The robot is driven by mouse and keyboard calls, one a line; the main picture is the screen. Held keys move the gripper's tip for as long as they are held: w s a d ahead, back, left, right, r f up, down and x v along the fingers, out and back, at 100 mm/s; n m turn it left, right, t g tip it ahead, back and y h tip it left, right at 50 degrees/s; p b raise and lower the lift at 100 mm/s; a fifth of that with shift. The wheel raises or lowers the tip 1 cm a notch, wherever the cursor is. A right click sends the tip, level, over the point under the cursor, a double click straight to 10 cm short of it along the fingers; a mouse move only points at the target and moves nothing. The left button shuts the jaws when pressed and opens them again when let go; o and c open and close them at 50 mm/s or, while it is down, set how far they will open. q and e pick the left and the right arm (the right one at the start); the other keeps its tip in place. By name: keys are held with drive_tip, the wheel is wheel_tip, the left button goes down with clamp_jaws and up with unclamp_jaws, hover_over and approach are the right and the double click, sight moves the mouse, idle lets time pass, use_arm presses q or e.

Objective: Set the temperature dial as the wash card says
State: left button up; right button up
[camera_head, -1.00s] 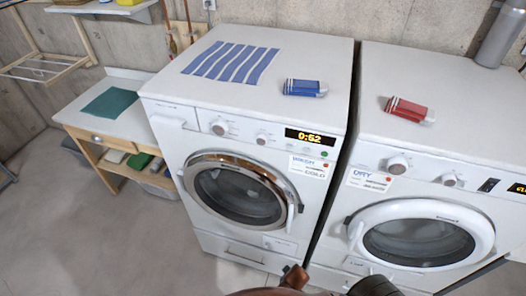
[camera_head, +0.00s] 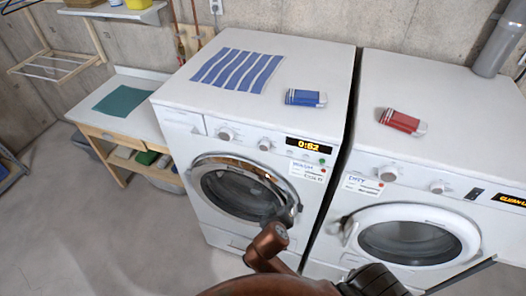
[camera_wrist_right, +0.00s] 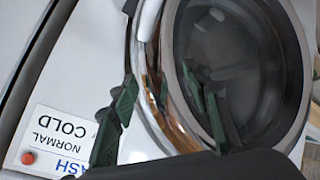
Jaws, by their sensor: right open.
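The left machine is a white washer (camera_head: 190,104) with an amber 0:52 display (camera_head: 309,145). Two round dials sit on its front: a left dial (camera_head: 225,134) and a right dial (camera_head: 264,144). Their settings are too small to read. The wash card (camera_head: 307,170) is below the display; in the right wrist view the card (camera_wrist_right: 48,138) reads WASH, NORMAL, COLD beside a red dot. My right gripper (camera_head: 285,212) is open and empty by the right edge of the washer door, below the dials. Its dark green fingers (camera_wrist_right: 160,95) show before the door rim. My left gripper is out of view.
A white dryer (camera_head: 450,90) with its own card (camera_head: 363,186) and dials stands right of the washer, across a narrow gap. A striped cloth (camera_head: 237,70) and blue pack (camera_head: 305,97) lie on the washer. A red pack (camera_head: 402,121) lies on the dryer.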

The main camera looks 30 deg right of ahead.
drive_tip(key=w+a+r+t+h, duration=0.2)
drive_tip(key=w+a+r, duration=0.15)
drive_tip(key=r, duration=0.65)
drive_tip(key=m+t+h, duration=0.3)
drive_tip(key=h, duration=0.1)
approach(264, 149)
drive_tip(key=p+x, duration=0.2)
drive_tip(key=x, duration=0.6)
drive_tip(key=shift+w+d+r, duration=0.1)
drive_tip(key=shift+c, duration=0.2)
drive_tip(key=shift+n, duration=0.3)
drive_tip(key=c, duration=1.1)
